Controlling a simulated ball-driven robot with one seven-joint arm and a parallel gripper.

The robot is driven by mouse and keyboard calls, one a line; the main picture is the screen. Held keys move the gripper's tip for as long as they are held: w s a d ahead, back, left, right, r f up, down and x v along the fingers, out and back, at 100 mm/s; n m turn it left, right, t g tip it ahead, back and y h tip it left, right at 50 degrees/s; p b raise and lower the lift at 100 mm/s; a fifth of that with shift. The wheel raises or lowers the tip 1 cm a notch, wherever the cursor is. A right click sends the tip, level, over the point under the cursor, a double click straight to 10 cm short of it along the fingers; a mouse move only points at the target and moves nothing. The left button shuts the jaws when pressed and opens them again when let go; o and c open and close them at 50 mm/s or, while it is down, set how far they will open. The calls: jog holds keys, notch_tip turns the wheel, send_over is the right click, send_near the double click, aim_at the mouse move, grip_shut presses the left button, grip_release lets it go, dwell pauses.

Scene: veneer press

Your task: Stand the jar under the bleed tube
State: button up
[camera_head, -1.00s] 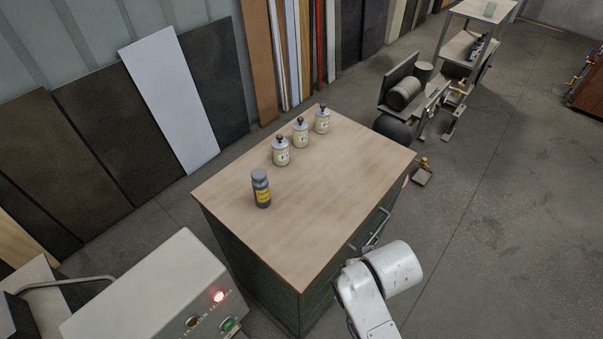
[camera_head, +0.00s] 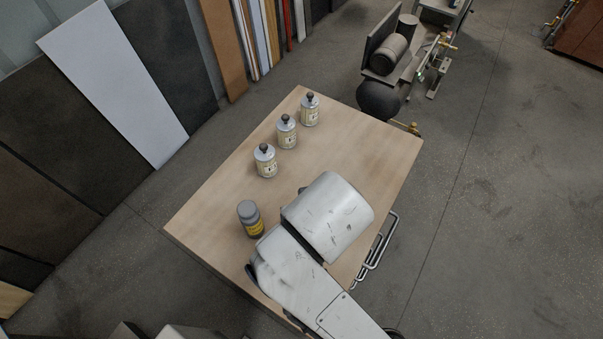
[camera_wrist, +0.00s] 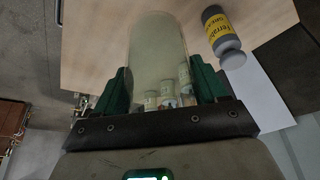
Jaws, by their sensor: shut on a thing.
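In the wrist view my gripper (camera_wrist: 158,74) has its green fingers on either side of a clear, rounded glass jar (camera_wrist: 157,38), shut on it. The jar looks empty, and small labelled bottles show through its wall. It is over the wooden cabinet top (camera_head: 215,185); whether it touches the wood I cannot tell. In the head view my white arm hides both the jar and the gripper. I cannot make out a bleed tube in either view.
On the cabinet top stand several bottles: a grey one with a yellow label (camera_head: 250,219), also in the wrist view (camera_wrist: 223,33), and pale labelled ones (camera_head: 265,161). A compressor (camera_head: 383,75) with brass fittings stands behind. Open floor (camera_head: 500,200) lies to the right.

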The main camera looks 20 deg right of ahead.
jog(key=w+d+f, duration=0.1)
jog(key=w+f, duration=0.2)
jog(key=w, duration=0.1)
jog(key=w+d+f, duration=0.1)
jog(key=w+f, duration=0.2)
jog(key=w, duration=0.1)
jog(key=w+d+f+p, duration=0.1)
jog(key=w+d+f, duration=0.1)
jog(key=w+f, duration=0.1)
jog(key=shift+w+f, duration=0.15)
jog(key=shift+w, duration=0.3)
jog(key=shift+f, duration=1.6)
jog(key=shift+f, duration=0.15)
jog(key=o, duration=1.1)
jog(key=shift+o, duration=0.2)
